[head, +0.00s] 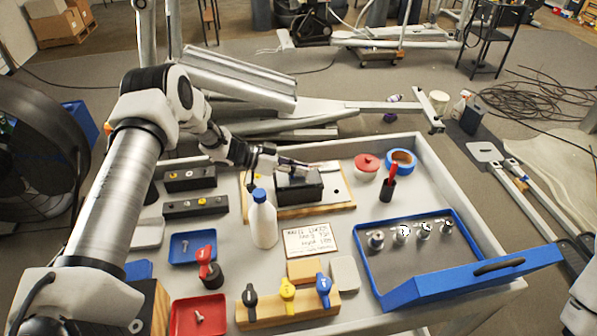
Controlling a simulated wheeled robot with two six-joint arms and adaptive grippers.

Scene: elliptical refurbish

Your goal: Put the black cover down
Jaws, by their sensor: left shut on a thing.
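The black cover (300,188) is a dark box-like piece in the middle of the table, at a light wooden board (333,205). My left gripper (292,167) reaches in from the left and is shut on the cover's top. The cover looks level and sits at or just over the board; I cannot tell whether it touches. What lies under it is hidden. Only a white piece of my right arm shows at the right edge, and its gripper is out of the picture.
A white bottle (263,222) stands close in front of the cover. Beyond the board are a red-lidded pot (366,164) and blue tape (401,160). A blue tray (372,283) with several metal parts is at right. Black blocks (195,206), small trays and coloured-handled tools fill the left and front.

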